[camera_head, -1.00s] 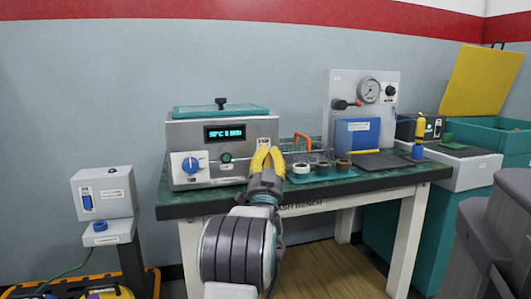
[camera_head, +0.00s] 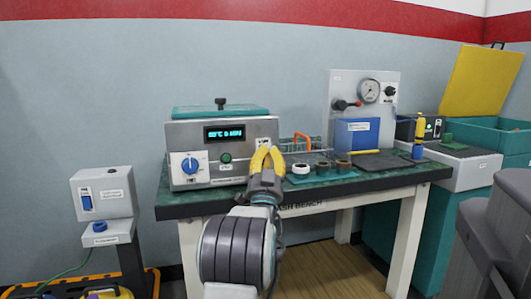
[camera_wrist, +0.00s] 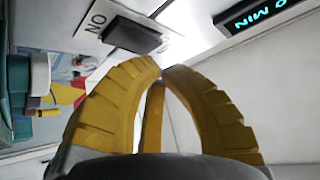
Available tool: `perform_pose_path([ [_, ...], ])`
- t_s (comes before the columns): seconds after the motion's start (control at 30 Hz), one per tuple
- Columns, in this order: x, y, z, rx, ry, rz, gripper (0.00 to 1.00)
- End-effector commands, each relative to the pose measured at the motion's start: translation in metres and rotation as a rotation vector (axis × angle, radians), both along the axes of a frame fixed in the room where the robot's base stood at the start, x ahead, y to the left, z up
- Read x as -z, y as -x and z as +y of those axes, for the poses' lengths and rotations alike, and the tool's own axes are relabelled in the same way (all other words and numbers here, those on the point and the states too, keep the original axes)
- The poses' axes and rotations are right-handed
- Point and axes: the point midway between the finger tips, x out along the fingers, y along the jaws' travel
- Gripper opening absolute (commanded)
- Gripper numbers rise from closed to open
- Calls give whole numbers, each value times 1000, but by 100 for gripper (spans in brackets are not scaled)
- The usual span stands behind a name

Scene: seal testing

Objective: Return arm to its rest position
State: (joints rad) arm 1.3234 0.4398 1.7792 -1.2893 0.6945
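My gripper (camera_head: 267,159) has yellow ribbed fingers and is in front of the right part of the grey bath unit (camera_head: 183,135). In the wrist view my gripper (camera_wrist: 162,72) has its fingertips drawn together, with nothing seen between them. A black rocker switch (camera_wrist: 133,35) on an ON-marked plate is just beyond the tips; I cannot tell whether they touch it. The unit's lit display (camera_head: 224,134) shows at the upper right of the wrist view (camera_wrist: 262,12). My arm reaches up from the bottom of the head view.
The bench (camera_head: 178,206) carries a wire rack (camera_head: 307,148), dark rings on a teal tray (camera_head: 300,179) and a gauge panel (camera_head: 345,90). A grey pedestal box (camera_head: 103,193) stands at left. Teal bins (camera_head: 500,140) are at right. The floor below the bench (camera_head: 325,270) looks clear.

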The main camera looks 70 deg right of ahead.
Motion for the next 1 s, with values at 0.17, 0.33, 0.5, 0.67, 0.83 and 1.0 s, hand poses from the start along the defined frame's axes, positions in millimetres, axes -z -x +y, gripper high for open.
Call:
perform_pose_path([
  [0.17, -8, -4, 2, -3, 19, 1, 0],
  [0.33, -7, -4, 1, -3, 19, 1, 0],
  [0.5, -7, -4, 1, -3, 17, 1, 0],
  [0.67, -7, -4, 1, -3, 17, 1, 0],
  [0.83, -9, -4, 1, -4, 17, 0, 0],
  [1.0, -17, -4, 2, -5, 18, -1, 0],
])
